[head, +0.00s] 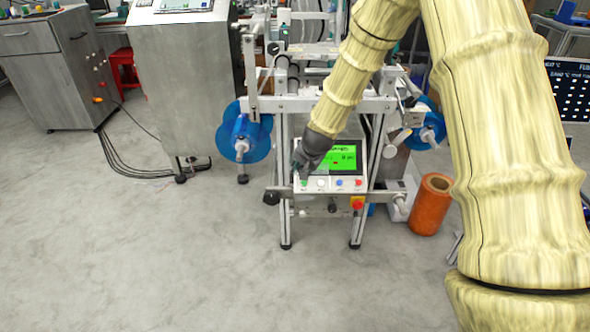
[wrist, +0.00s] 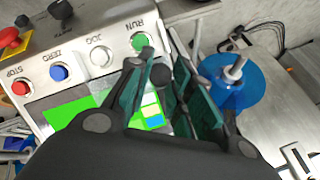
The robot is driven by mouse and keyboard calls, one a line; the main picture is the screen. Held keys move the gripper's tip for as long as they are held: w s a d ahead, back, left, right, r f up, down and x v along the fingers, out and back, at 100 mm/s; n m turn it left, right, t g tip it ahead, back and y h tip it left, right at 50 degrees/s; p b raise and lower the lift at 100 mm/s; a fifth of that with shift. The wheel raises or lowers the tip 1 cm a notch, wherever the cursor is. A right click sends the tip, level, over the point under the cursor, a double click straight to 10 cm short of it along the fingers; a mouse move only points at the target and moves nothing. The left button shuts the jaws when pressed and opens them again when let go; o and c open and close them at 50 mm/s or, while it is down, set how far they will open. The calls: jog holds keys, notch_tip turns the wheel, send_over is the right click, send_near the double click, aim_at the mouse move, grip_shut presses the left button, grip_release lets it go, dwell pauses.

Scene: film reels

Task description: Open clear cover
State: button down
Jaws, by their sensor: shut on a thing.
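My gripper (head: 301,167) is at the left edge of the control panel (head: 333,184) of the film reel machine, beside the green screen (head: 345,158). In the wrist view, its teal-lined fingers (wrist: 163,62) are close together near the green RUN button (wrist: 140,42), shut around a small dark part (wrist: 161,76). What this part belongs to is unclear, as the fingers hide most of it. I cannot make out the outline of a clear cover in either view. The fingers hide part of the screen.
A blue reel (head: 230,130) sits left of the panel; it also shows in the wrist view (wrist: 245,82). White, blue and red buttons and a red emergency knob (head: 357,202) are on the panel. An orange roll (head: 430,205) stands at right. The floor in front is clear.

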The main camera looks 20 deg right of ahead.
jog(key=c, duration=1.3)
grip_release()
jog(key=shift+o, duration=0.2)
jog(key=v, duration=1.2)
jog(key=shift+d, duration=0.1)
